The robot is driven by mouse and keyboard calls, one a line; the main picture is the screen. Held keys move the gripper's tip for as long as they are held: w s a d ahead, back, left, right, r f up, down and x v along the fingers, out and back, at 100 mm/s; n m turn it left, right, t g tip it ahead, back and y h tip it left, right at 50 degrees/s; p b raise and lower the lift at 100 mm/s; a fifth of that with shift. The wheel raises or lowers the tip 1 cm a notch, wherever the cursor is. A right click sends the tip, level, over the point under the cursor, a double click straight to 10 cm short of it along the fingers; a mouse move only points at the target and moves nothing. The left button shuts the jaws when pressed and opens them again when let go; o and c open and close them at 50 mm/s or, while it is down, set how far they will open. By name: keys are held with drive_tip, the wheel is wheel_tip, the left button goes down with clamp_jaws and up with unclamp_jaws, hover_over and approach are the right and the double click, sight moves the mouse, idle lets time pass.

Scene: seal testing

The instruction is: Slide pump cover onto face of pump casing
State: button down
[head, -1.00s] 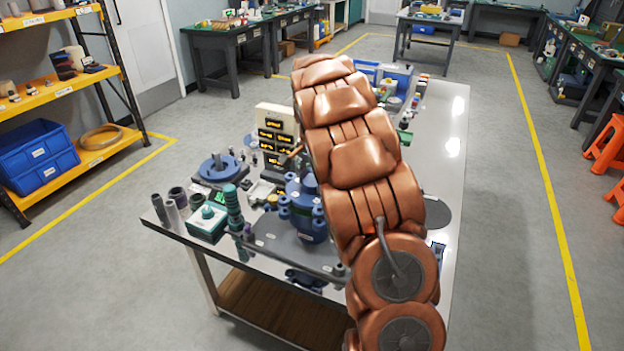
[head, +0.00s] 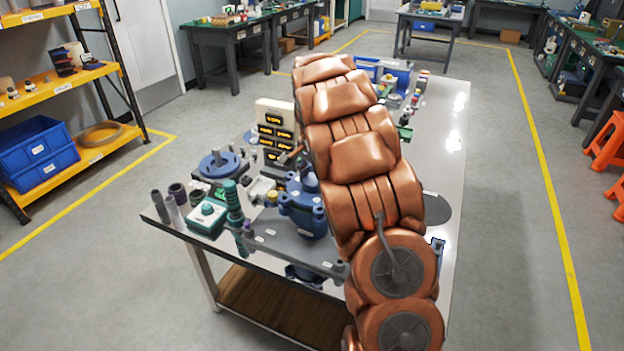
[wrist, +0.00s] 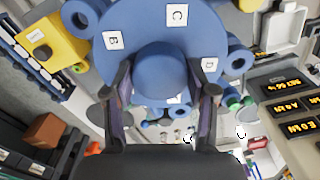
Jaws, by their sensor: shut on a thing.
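The blue round pump cover (wrist: 145,45), with tags B, C and D and lugs around its rim, fills the upper middle of the wrist view. My gripper (wrist: 160,75) is shut on its central round hub, one dark finger on each side. In the head view a blue lugged pump body (head: 303,212), which looks like the pump casing, stands on the grey plate near the table's front. My copper arm hides its right side and hides my gripper. I cannot tell whether cover and casing touch, or where one ends and the other begins.
A blue disc fixture (head: 219,164) and a cream display block (head: 272,115) stand behind. A yellow block (wrist: 52,38) shows in the wrist view.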

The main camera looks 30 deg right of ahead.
drive_tip(key=shift+f+b, duration=0.3)
drive_tip(key=shift+f, duration=0.4)
idle(1.4)
drive_tip(key=shift+c, duration=1.3)
unclamp_jaws()
drive_tip(key=shift+r, duration=0.1)
drive_tip(key=shift+r+p, duration=1.05)
drive_tip(key=shift+r, duration=3.35)
